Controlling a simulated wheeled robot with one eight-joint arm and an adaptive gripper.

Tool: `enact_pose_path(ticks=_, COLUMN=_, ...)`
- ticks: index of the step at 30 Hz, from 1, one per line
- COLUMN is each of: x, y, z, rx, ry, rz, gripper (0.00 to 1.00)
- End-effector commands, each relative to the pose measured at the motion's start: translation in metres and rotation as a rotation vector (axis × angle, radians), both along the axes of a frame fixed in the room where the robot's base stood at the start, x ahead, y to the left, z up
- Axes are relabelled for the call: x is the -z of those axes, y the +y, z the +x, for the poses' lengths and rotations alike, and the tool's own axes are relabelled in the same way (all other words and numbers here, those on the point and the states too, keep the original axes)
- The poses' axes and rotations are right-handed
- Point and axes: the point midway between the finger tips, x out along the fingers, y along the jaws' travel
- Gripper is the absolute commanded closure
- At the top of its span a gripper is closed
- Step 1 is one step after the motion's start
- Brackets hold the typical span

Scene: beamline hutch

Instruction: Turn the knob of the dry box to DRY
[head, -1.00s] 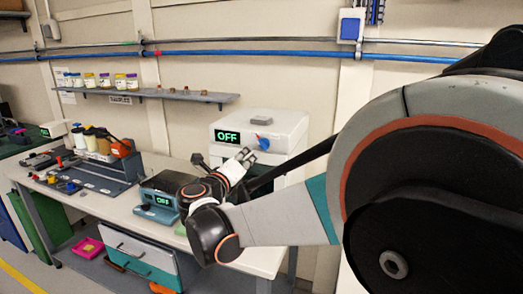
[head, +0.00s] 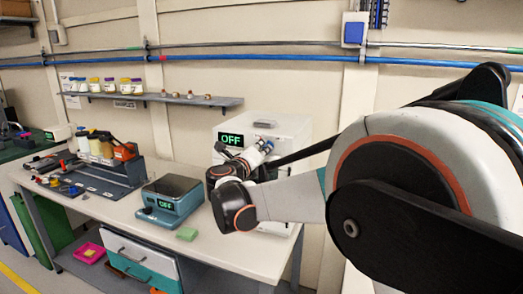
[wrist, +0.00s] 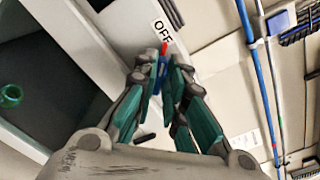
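The dry box (head: 287,128) is a white cabinet at the right end of the bench. The blue knob (wrist: 163,72) with a red pointer (wrist: 165,47) is on the box's front. In the wrist view the red pointer is towards the OFF display. My gripper (wrist: 165,68) has its teal fingers on either side of the knob, open; I cannot tell whether they touch it. In the head view my gripper (head: 265,146) is at the box front and covers the knob.
A teal scale (head: 170,200) and a green block (head: 187,234) are on the bench left of my arm. A tool rack (head: 105,172) stands farther left. A shelf (head: 190,100) with jars is on the wall. The wrist view shows a dark compartment (wrist: 60,80) with a green item.

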Motion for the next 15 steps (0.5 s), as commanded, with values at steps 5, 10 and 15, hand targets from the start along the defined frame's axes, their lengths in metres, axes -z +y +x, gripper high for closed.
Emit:
enact_pose_path(ticks=5, x=0.0001, y=0.0002, z=-0.0002, rx=0.000, ry=0.000, rz=0.000, gripper=1.00)
enact_pose_path(ticks=10, x=0.0000, y=0.0001, z=-0.0004, rx=0.000, ry=-0.003, rz=0.009, gripper=1.00)
enact_pose_path(ticks=15, x=-0.0007, y=-0.0001, z=-0.0005, rx=0.000, ry=-0.020, rz=0.055, gripper=1.00)
